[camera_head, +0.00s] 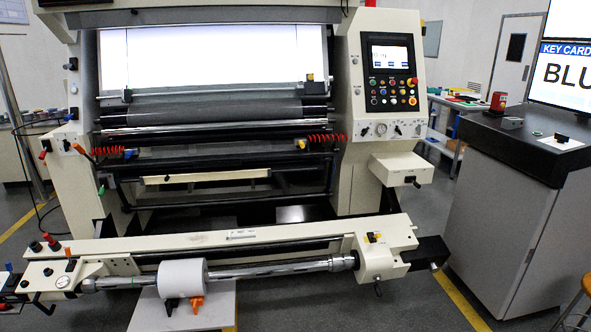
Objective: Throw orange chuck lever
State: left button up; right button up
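Several orange parts show on the cream machine (280,245), and I cannot tell for sure which is the chuck lever. A small orange piece (68,252) stands on the left end of the front beam, close to the left end of the steel shaft (265,270). A longer orange lever (82,149) sticks out at a tilt from the left side frame. Neither of my grippers is in view.
A dark-topped grey cabinet (525,210) with a screen (565,70) reading "KEY CARD" and "BLU" stands at the right. A control panel (391,73) is on the machine's right column. An orange stool (586,285) edges in bottom right. Floor between machine and cabinet is clear.

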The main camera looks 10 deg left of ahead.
aim_at(68, 250)
jog(key=i+l+u, duration=0.15)
jog(key=i+u, duration=0.25)
jog(key=i, duration=0.15)
jog(key=i+l+u, duration=0.8)
jog(key=i, duration=0.15)
